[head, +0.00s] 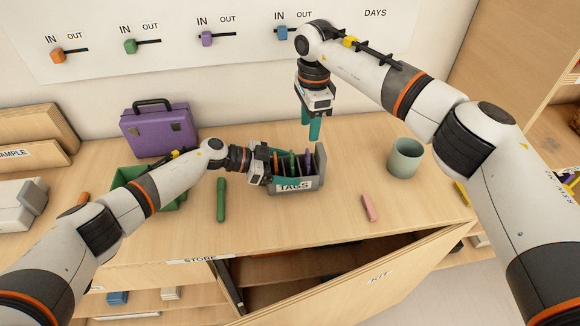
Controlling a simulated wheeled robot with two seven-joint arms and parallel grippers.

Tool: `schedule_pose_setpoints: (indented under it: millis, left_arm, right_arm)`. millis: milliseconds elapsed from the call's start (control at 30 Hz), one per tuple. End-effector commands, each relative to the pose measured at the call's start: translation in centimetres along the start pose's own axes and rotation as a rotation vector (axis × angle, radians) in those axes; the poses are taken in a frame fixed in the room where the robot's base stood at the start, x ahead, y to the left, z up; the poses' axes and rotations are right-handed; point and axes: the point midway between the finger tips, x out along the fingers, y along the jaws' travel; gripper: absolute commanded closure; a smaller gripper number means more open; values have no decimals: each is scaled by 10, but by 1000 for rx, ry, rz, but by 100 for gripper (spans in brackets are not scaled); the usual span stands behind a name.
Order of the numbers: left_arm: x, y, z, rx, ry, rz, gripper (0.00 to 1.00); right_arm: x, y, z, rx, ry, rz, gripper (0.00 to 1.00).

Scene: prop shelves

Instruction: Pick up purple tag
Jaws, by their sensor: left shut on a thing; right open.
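A grey box marked TAGS (296,187) stands on the counter, with several thin tags upright in its slots. A green tag (292,161) shows near the middle.
A green marker-like stick (221,200) lies left of the box, a pink block (369,208) and a grey-green cup (405,158) to the right. A purple case (160,132) and green tray (130,180) stand left. The KIT door (400,278) hangs open below the counter.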

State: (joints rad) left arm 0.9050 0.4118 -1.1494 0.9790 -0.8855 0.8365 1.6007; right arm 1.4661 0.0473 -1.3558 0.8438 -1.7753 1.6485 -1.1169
Motion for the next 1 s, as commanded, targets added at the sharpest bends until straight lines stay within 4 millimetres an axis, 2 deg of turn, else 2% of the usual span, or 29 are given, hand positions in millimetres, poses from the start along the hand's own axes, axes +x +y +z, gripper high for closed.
schedule_pose_setpoints:
  millis: [267, 600, 867, 1000]
  left_arm:
    - [0, 0, 0, 0, 0, 0, 43]
    - [0, 0, 0, 0, 0, 0, 43]
    - [0, 0, 0, 0, 0, 0, 43]
    - [0, 0, 0, 0, 0, 0, 43]
  right_arm:
    - [3, -2, 14, 121, 103, 5, 54]
    - [56, -2, 8, 128, 106, 5, 54]
    - [72, -1, 6, 127, 105, 6, 54]
    - [90, -1, 2, 127, 106, 4, 54]
